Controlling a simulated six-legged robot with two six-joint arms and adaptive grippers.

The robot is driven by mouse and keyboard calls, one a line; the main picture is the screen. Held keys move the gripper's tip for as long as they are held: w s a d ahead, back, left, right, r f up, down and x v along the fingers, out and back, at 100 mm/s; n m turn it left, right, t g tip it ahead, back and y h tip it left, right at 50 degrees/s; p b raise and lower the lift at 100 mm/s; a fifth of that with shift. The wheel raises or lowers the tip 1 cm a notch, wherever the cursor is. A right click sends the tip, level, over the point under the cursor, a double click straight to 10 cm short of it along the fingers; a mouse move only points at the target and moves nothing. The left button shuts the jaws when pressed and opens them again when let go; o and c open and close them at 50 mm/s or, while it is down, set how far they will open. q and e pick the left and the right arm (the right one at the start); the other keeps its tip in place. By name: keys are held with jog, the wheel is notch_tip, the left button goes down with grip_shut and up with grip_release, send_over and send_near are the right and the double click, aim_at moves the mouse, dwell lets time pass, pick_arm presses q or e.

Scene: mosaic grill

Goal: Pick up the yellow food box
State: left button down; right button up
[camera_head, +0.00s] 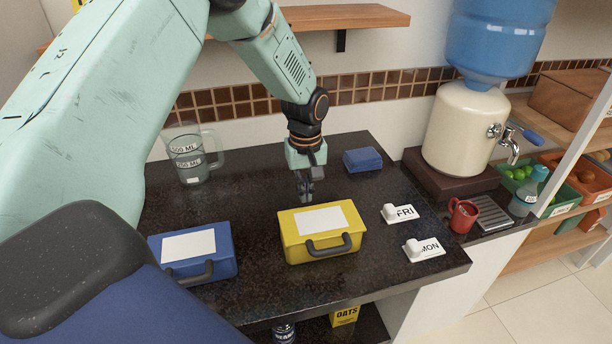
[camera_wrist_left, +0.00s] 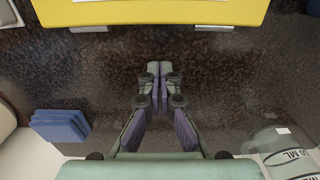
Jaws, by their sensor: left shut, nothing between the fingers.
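The yellow food box (camera_head: 326,250) sits on the dark countertop, with a white label on its lid and a grey handle on its front. Its edge also shows at the top of the left wrist view (camera_wrist_left: 150,12). My left gripper (camera_head: 306,196) is just behind the box, pointing down, apart from it. In the left wrist view its fingertips (camera_wrist_left: 159,68) are together with nothing between them, over bare counter. My right gripper is not in view.
A blue food box (camera_head: 212,270) stands to the left. A measuring jug (camera_head: 190,158), folded blue cloth (camera_head: 362,159), FRI tag (camera_head: 404,213) and MON tag (camera_head: 426,248) are around. A red mug (camera_head: 462,215) and water dispenser (camera_head: 463,130) stand right.

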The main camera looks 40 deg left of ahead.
aim_at(310, 208)
pick_arm(q)
jog(key=shift+s+f, duration=0.15)
jog(key=shift+f, duration=0.8)
jog(key=s+d, duration=0.1)
jog(key=s+d+r, duration=0.1)
jog(key=shift+s+d+p, duration=0.2)
jog(key=shift+d+p, duration=0.15)
jog(key=shift+s+d, duration=0.1)
jog(key=shift+d, duration=0.15)
jog(key=shift+f, duration=0.15)
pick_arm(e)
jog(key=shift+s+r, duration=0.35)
pick_arm(q)
jog(key=shift+a, duration=0.1)
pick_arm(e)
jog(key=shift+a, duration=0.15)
